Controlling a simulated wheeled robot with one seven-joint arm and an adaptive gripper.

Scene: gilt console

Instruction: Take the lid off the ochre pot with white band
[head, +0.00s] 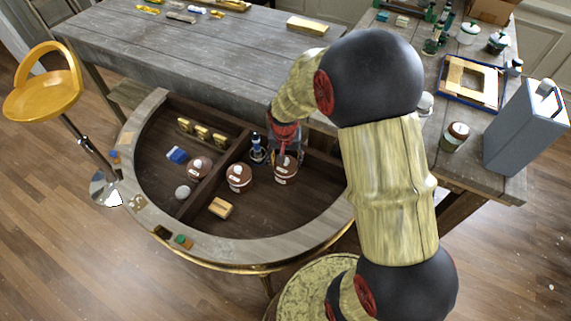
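My gripper (286,157) points down into the right compartment of the half-round console (230,248). It is right at the top of a reddish-brown pot with a white band (285,176). The gripper hides part of the lid, and I cannot tell whether the fingers touch it or are closed on its knob. A similar brown pot with a pale band (238,184) stands just to the left, its lid on. A smaller brown pot (198,171) stands in the left compartment. I cannot tell by colour which one is ochre.
A dark bottle-like object (257,150) stands close left of my gripper. A divider (222,165) splits the console. A yellow block (220,208) lies in front. A grey wooden table (200,55) borders the back; a grey-blue canister (527,128) stands at right.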

